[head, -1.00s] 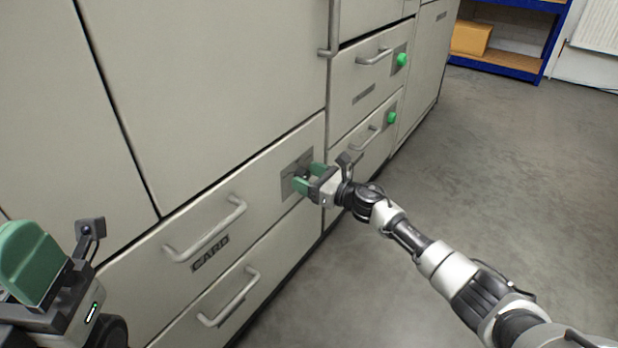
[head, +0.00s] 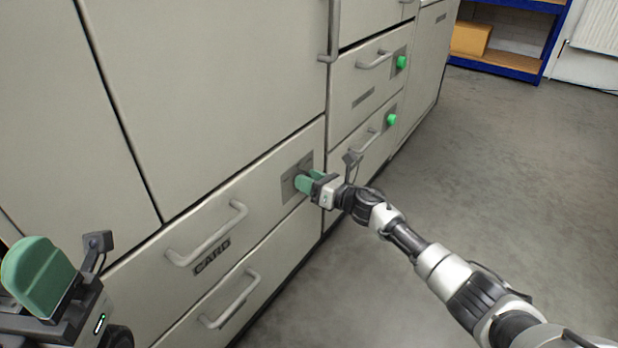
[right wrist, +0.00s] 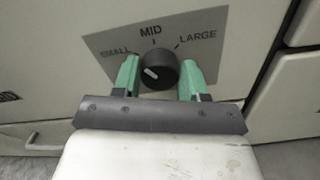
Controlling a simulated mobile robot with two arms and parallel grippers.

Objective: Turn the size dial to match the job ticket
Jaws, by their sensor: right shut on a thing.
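The size dial (right wrist: 158,70) is a round black knob with a white mark, on a grey plate (right wrist: 216,28) marked SMALL, MID and LARGE. The white mark lies on the left part of the knob's face, on the SMALL side. My right gripper (head: 309,179) is at this plate on the CARD drawer front. In the right wrist view its green fingers (right wrist: 158,80) are on either side of the dial, shut on it. My left gripper (head: 40,278) is at the lower left, clear of the drawers; only one green finger pad shows clearly. No job ticket shows.
The CARD drawer (head: 262,185) has a bar handle (head: 208,234), with another handled drawer below. Two drawers to the right carry green knobs (head: 401,62). Blue shelving (head: 549,40) with a cardboard box (head: 470,39) stands at the back. The floor (head: 500,160) at right is clear.

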